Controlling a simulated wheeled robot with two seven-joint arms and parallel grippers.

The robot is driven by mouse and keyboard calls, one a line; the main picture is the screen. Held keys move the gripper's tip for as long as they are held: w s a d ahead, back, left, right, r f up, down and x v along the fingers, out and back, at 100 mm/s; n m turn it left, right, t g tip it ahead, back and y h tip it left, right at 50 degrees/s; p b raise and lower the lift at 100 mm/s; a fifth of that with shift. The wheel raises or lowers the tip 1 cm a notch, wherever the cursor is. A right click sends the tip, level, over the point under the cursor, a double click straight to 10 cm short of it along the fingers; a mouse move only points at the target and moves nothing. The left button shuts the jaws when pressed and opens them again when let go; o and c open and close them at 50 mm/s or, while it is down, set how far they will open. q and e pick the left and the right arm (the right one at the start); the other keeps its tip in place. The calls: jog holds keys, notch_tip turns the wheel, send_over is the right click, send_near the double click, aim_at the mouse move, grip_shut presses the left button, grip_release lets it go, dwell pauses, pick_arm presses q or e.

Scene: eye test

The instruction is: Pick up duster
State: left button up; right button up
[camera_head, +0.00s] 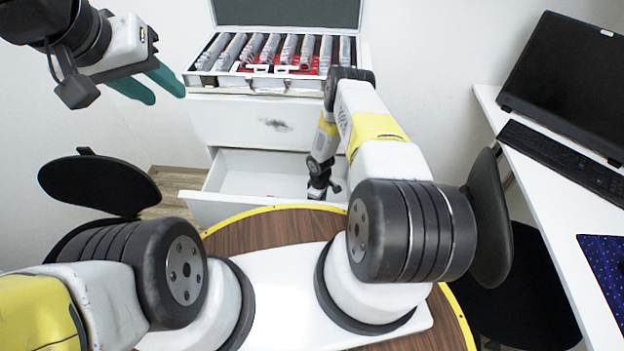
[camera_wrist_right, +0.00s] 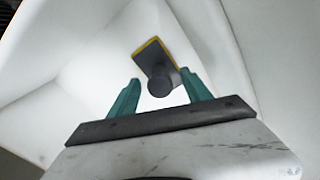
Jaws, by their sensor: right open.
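The duster (camera_wrist_right: 156,62) shows in the right wrist view as a dark block with a yellow edge and a round dark knob facing the camera. It lies inside a white drawer, which stands open in the head view (camera_head: 258,178). My right gripper (camera_wrist_right: 160,78) is open, its teal fingers on either side of the knob. I cannot tell whether they touch it. In the head view my right arm reaches down into the drawer and the duster cannot be made out. My left gripper (camera_head: 168,98) is open and empty at the upper left.
An open case (camera_head: 207,79) with a row of several grey-white items stands on the drawer cabinet (camera_head: 225,117). A white desk (camera_head: 545,215) at the right holds a monitor (camera_head: 565,80), a keyboard (camera_head: 560,158) and a blue mat (camera_head: 606,265). The drawer walls are close around my right gripper.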

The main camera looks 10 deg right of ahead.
jog(key=shift+f, duration=0.35)
grip_shut()
jog(key=shift+r, duration=0.1)
notch_tip(320, 180, up, 10)
jog(key=shift+f, duration=0.1)
dwell(0.5)
